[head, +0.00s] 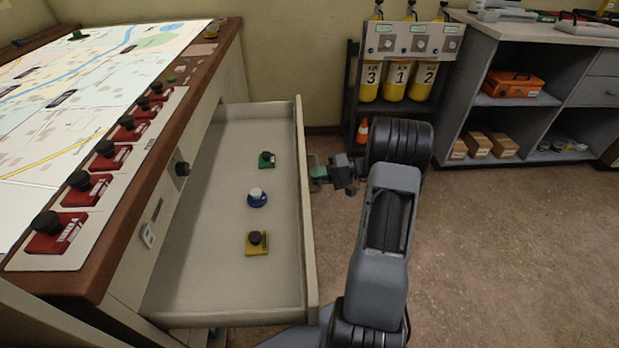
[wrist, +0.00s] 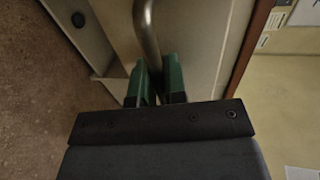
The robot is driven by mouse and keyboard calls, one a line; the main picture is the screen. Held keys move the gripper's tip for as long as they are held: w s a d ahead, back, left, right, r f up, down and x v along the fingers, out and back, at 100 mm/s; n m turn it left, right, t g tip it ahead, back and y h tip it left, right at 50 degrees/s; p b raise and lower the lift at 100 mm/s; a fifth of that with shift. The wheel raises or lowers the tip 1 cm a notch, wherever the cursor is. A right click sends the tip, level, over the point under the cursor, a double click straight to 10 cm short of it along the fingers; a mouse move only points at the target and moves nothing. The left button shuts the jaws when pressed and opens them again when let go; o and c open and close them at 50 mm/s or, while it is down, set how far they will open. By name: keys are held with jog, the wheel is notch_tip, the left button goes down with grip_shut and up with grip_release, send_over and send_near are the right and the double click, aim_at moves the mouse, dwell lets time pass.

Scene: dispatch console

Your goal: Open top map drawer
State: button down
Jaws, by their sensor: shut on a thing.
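The top map drawer (head: 225,285) is pulled well out of the console in the head view. Inside it lie a green piece (head: 267,160), a blue-and-white piece (head: 257,198) and a yellow piece (head: 256,243), apart from each other. My gripper (head: 318,172) is at the outer face of the drawer front. In the wrist view, the green fingers of my gripper (wrist: 158,82) are shut on the grey metal bar handle (wrist: 148,30). In the head view the handle is mostly hidden by the drawer front and my gripper.
The console top holds a map (head: 80,75) and a row of red blocks with black knobs (head: 110,155). A rack of yellow cylinders (head: 396,80) and an orange cone (head: 362,131) stand behind. Grey shelves (head: 470,110) are at the right. The floor (head: 510,250) at right is clear.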

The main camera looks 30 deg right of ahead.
jog(key=shift+s+d, duration=0.25)
jog(key=shift+d, duration=0.6)
jog(key=c, duration=1.2)
grip_release()
jog(key=shift+a, duration=0.1)
jog(key=p+v, duration=0.2)
jog(key=v, duration=1.2)
jog(key=shift+p, duration=0.3)
jog(key=shift+a, duration=0.15)
